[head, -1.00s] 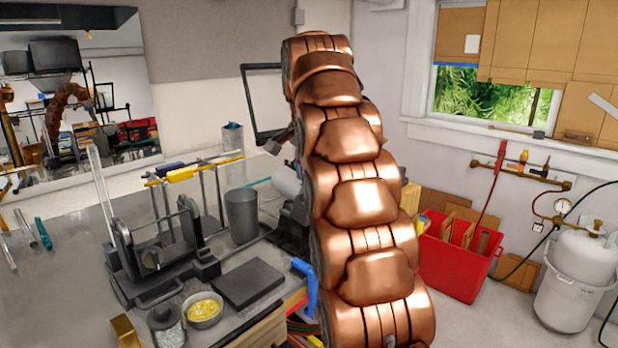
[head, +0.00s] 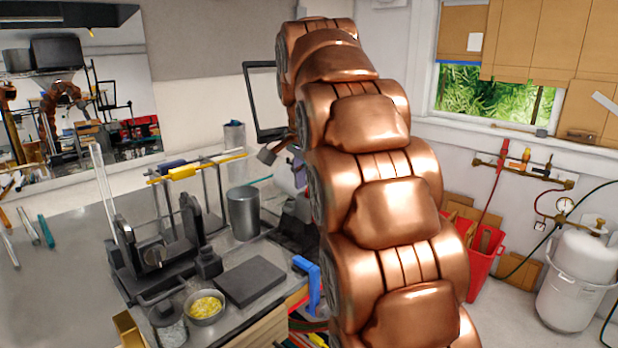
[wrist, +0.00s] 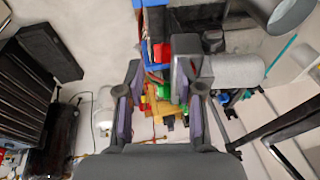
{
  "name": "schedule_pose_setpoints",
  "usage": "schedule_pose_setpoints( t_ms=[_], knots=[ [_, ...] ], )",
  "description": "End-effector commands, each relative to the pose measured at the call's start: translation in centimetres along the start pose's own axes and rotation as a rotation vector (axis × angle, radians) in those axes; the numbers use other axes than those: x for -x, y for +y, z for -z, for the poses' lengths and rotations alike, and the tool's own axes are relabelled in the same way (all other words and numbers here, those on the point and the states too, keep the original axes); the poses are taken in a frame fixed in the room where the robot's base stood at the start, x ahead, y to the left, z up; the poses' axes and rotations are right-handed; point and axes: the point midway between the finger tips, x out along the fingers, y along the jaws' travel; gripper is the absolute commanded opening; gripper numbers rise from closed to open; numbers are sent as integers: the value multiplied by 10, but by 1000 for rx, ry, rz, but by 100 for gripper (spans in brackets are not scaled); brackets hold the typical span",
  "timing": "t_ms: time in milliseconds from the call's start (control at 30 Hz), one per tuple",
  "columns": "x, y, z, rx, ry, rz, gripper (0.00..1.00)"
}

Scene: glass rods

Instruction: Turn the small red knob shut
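My gripper (wrist: 160,88) is open in the wrist view, with purple pads on both fingers and nothing clearly held between them. A small red piece (wrist: 161,53) shows beyond the fingertips, beside a blue part; I cannot tell whether it is the red knob. A dark bench device with a pale grey cylinder (wrist: 235,70) lies beyond and beside the right finger. In the head view my copper arm hides most of the gripper; only a grey and purple bit (head: 268,153) shows left of it, above that bench device (head: 292,222).
The bench holds a metal cup (head: 243,213), a bowl of yellow bits (head: 205,306), a dark plate (head: 250,281) and a stand with rods. A red bin (head: 484,258), a wall valve rail (head: 522,168) and a white gas tank (head: 578,280) stand right.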

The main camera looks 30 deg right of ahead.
Motion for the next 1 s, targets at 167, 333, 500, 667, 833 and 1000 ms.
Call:
schedule_pose_setpoints(
  t_ms=[167,333,500,667,833,1000],
  knots=[
    [6,12,-14,-1,1,2,36],
    [11,22,-26,0,1,3,36],
    [14,29,-35,0,1,2,36],
    [14,32,-38,0,1,2,36],
    [14,32,-38,0,1,1,36],
    [14,32,-38,-1,1,1,36]
  ],
)
